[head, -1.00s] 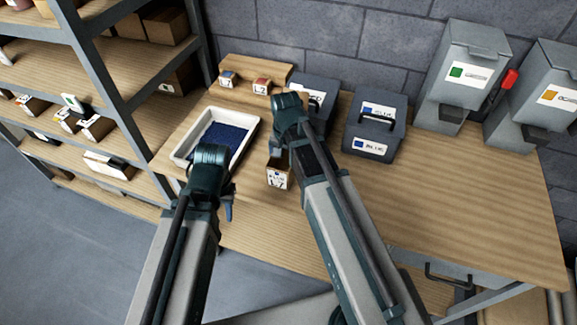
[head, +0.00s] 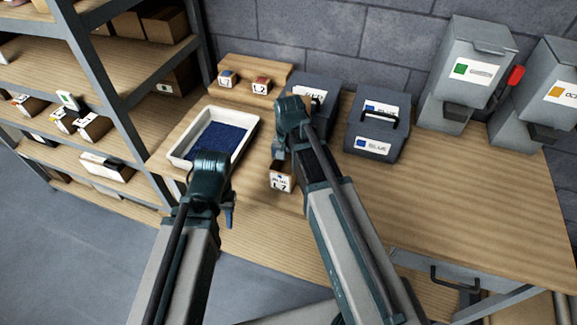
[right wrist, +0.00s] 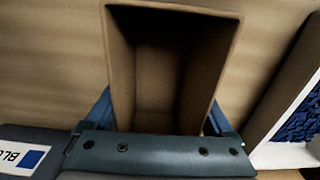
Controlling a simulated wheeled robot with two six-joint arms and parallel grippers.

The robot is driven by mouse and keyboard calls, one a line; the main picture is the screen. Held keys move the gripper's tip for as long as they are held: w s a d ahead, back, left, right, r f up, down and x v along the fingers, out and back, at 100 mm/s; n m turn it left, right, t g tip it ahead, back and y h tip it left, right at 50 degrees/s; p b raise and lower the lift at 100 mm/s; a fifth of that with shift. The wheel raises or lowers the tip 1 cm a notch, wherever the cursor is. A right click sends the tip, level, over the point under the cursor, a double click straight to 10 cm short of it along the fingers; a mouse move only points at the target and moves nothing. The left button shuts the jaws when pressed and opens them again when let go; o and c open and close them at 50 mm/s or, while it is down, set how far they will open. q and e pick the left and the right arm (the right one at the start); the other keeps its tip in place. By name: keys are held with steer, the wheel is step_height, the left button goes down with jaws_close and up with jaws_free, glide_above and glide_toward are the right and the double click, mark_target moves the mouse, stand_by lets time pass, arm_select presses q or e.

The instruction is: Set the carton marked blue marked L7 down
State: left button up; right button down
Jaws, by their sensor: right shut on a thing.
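The carton marked blue L7 (head: 282,183) is a small open-topped brown box with a white label on its front, near the middle of the bench. My right gripper (head: 281,157) is shut on it from above and behind. In the right wrist view the carton (right wrist: 172,14) stands between the two fingers, its inside dark and apparently empty. It looks upright; I cannot tell whether its base touches the bench. My left gripper (head: 222,207) hangs to the left, in front of the white tray, apart from the carton; its finger opening is hidden.
A white tray (head: 247,138) of blue pieces lies left of the carton. Behind are a low wooden stand (head: 241,66) with two small cartons, a dark case (head: 318,83) and another dark case marked blue (head: 377,125). Grey dispensers (head: 462,65) stand right. The bench's right part (head: 470,190) is clear.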

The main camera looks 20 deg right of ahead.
steer(key=shift+f, duration=0.25)
jaws_free()
steer(key=shift+r, duration=0.1)
steer(key=shift+r, duration=0.1)
step_height(320, 180, up, 12)
steer(key=p, duration=1.2)
steer(key=s+a+n+h, duration=0.1)
steer(key=s+a+n, duration=0.9)
steer(key=s, duration=0.4)
steer(key=shift+n, duration=0.3)
steer(key=shift+a+r, duration=0.1)
